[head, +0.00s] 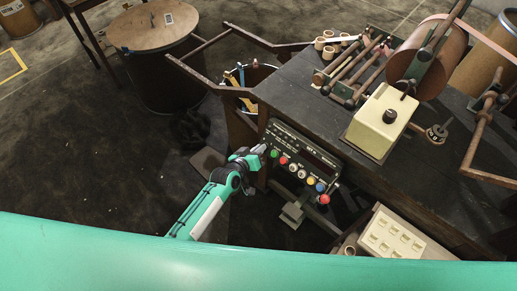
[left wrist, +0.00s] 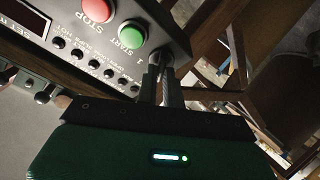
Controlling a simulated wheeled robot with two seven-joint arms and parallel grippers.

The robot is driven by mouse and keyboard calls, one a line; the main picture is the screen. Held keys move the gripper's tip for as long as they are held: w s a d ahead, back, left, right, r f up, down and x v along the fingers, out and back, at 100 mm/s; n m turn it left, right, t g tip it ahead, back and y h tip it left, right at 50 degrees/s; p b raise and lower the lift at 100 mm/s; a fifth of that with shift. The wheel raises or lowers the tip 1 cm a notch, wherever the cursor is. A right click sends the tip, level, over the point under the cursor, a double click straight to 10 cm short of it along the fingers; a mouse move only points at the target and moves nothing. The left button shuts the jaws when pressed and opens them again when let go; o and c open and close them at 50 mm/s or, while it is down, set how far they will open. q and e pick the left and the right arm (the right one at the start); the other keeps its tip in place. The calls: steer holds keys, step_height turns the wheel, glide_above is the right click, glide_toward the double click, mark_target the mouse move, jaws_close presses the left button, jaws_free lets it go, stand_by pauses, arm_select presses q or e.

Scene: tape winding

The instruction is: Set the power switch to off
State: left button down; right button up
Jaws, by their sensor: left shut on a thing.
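The control panel (head: 306,153) stands at the front of the bench and carries coloured buttons. Its green START button (left wrist: 132,34) and red STOP button (left wrist: 97,11) show large in the left wrist view, upside down. My left gripper (head: 259,150) reaches the panel's left end, beside the green button. In the left wrist view my left gripper (left wrist: 164,62) has its fingers close together at the panel's corner, shut on a small part there. That part, seemingly the power switch, is hidden by the fingers, so its position cannot be read. My right gripper is not in view.
The dark bench (head: 300,88) behind the panel holds a cream box (head: 379,120) with a black knob, rods and a large roll. A bin (head: 243,122) with tools stands left of the panel. A beige button box (head: 392,237) sits at lower right.

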arm_select(q)
steer(key=c, duration=1.5)
jaws_free()
steer(key=shift+c, duration=0.2)
steer(key=v, duration=1.3)
steer(key=shift+s+a+r, duration=0.2)
steer(key=shift+s+a, duration=0.05)
steer(key=shift+s, duration=0.05)
steer(key=shift+f, duration=0.1)
